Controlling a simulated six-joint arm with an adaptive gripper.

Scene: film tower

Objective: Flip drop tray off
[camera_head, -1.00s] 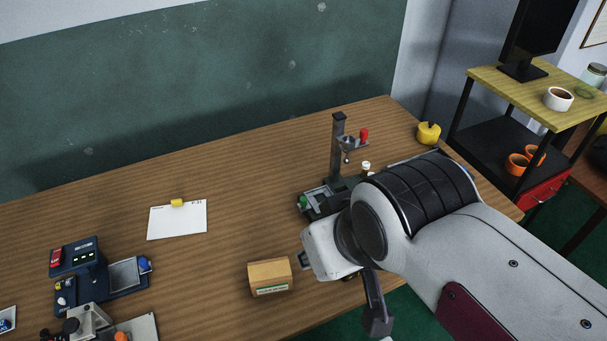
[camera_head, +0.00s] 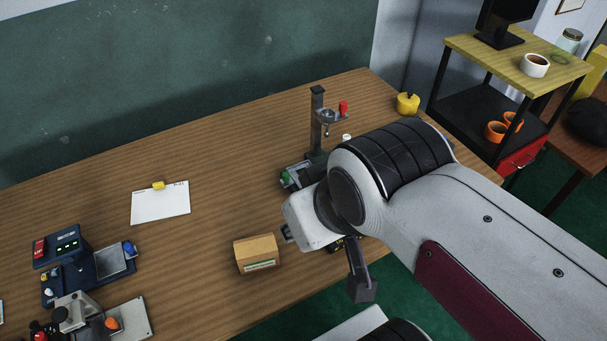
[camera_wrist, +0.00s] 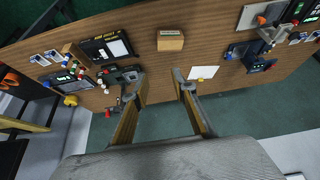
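I cannot make out a switch marked drop tray in either view. A dark panel with a white plate and small lettering (camera_wrist: 106,47) lies on the desk in the wrist view, too small to read. The small press stand (camera_head: 318,125) with a red knob stands beyond my arm, its base partly hidden by my wrist; it also shows in the wrist view (camera_wrist: 122,76). A dark blue device (camera_head: 88,265) with a lit box and a metal plate stands at the left.
A cardboard box (camera_head: 256,254) and a white sheet with a yellow clip (camera_head: 160,205) lie on the desk (camera_head: 215,135). A yellow round object (camera_head: 408,103) sits at the far right corner. Bare desk lies between the sheet and the press stand.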

